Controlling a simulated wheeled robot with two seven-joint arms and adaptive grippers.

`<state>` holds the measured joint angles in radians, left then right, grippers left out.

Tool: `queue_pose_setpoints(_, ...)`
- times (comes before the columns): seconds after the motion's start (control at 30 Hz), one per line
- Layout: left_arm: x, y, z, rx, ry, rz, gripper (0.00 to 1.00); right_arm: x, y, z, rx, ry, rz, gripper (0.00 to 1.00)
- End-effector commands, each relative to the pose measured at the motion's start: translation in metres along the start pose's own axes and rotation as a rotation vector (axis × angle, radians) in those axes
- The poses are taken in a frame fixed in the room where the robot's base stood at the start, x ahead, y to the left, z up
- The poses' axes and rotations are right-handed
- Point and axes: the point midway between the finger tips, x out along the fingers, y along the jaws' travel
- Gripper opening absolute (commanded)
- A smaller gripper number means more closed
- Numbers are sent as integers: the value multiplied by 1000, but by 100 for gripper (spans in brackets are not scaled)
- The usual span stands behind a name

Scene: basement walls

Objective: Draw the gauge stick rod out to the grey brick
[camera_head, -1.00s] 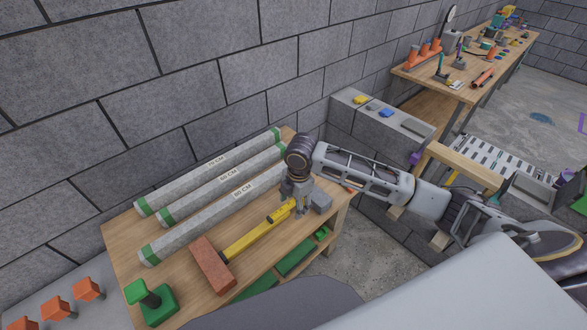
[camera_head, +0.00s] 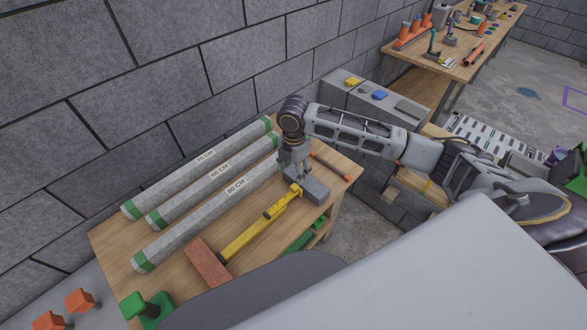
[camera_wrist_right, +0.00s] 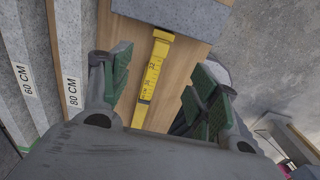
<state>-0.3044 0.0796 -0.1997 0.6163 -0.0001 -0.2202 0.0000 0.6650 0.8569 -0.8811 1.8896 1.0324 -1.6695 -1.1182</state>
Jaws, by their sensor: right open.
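The yellow gauge stick (camera_head: 248,236) lies along the wooden table, its near end by a red brick (camera_head: 208,263). Its rod (camera_head: 287,203) with black marks extends from the sleeve towards the grey brick (camera_head: 312,187). In the right wrist view the rod (camera_wrist_right: 151,78) ends in a yellow tip (camera_wrist_right: 163,37) at the edge of the grey brick (camera_wrist_right: 180,12); touching or a slight gap, I cannot tell. My right gripper (camera_head: 298,172) is open above the rod's far end. In the wrist view its green-padded fingers (camera_wrist_right: 158,88) stand apart on either side of the rod. My left gripper is out of view.
Three grey bars with green ends, one the 80 CM bar (camera_head: 205,217), lie left of the stick. A red-orange rod (camera_head: 330,166) lies beyond the grey brick. A green-handled block (camera_head: 147,308) stands at the front. The wall (camera_head: 100,110) rises behind.

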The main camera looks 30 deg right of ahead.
Motion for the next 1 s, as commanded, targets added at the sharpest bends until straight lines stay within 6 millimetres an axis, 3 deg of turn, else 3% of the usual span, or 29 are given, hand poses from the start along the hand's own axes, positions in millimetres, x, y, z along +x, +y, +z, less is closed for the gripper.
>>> queue_pose_setpoints(0.37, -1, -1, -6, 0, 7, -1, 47, 24, -1, 0, 1, 0, -3, 61)
queue_pose_setpoints(1.0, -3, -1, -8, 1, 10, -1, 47, 100, -1, -1, 0, 1, -3, 61)
